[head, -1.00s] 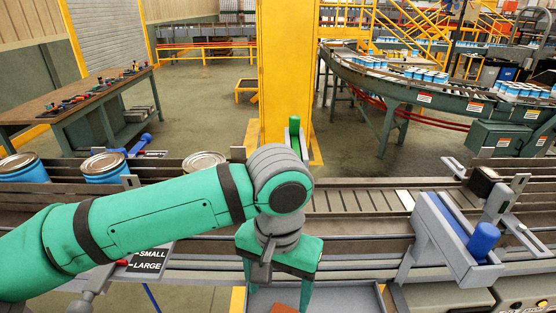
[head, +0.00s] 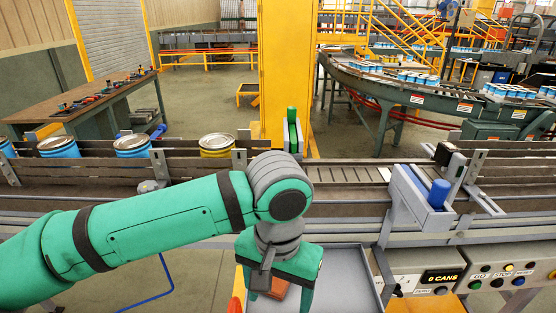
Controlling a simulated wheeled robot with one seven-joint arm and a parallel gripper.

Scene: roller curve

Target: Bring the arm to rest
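My green arm reaches in from the lower left of the head view, bent at a grey wrist joint. My gripper (head: 280,290) points down over a grey tray (head: 340,278) in front of the conveyor. Its two green fingers are apart. A red-brown block (head: 282,290) shows between them, and it looks as if it lies beyond and below the fingers, not gripped. The fingertips are near the bottom edge, and I cannot tell their height above the tray.
A roller conveyor (head: 345,174) crosses ahead, carrying a yellow can (head: 217,151) and several blue cans (head: 132,153). A blue-knobbed grey gate (head: 415,203) stands at its near side. A control panel (head: 505,277) reading 0 CANS is at lower right. A yellow column (head: 285,70) stands behind.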

